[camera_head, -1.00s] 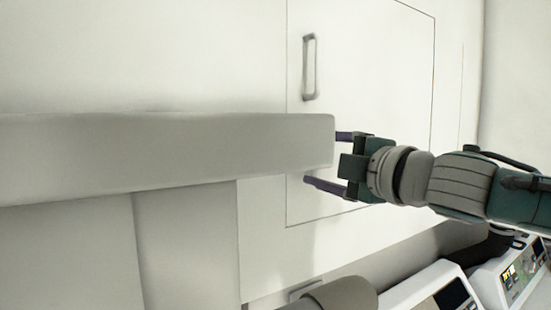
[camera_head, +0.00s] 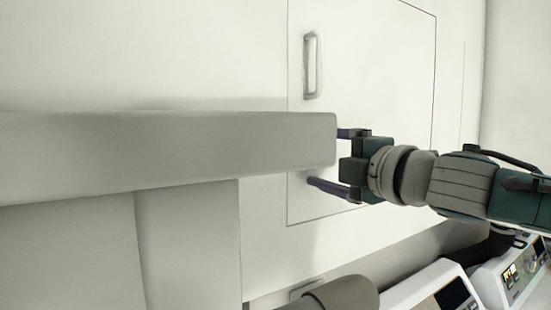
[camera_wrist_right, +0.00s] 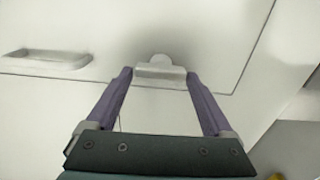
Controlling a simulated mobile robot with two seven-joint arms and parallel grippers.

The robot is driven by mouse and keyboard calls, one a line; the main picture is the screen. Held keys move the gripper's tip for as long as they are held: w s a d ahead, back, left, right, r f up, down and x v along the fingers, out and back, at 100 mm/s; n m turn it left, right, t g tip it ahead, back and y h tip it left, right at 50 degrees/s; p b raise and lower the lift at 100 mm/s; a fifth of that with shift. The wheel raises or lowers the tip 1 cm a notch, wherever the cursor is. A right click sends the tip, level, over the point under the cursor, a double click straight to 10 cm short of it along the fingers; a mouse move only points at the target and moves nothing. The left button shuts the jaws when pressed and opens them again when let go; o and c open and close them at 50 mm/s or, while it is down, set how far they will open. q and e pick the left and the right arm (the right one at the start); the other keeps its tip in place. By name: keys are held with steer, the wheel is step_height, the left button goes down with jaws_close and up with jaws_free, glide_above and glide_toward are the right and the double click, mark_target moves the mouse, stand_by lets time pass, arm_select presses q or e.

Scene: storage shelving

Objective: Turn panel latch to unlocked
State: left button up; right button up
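A pale panel door (camera_head: 385,100) with a thin dark outline fills the middle of the head view. The panel latch (camera_wrist_right: 160,72), a small light plate with a rounded tab, shows in the wrist view between my fingertips. In the head view the latch cannot be seen; a broad grey beam covers that area. My right gripper (camera_head: 328,160) reaches in from the right, close to the door. It also shows in the wrist view (camera_wrist_right: 157,76), its two purple fingers apart on either side of the latch. Contact cannot be told. My left gripper is not in view.
A fixed bar handle (camera_head: 310,65) sits on the door above the gripper, and at the left of the wrist view (camera_wrist_right: 47,60). The grey beam (camera_head: 170,155) crosses from the left to the fingertips. Equipment with small screens (camera_head: 450,294) stands at the lower right.

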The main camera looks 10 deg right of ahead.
steer(key=shift+o, duration=0.8)
steer(key=shift+s, duration=0.1)
steer(key=b+v, duration=0.4)
steer(key=v, duration=0.5)
steer(key=shift+s+d, duration=0.15)
steer(key=shift+s, duration=0.15)
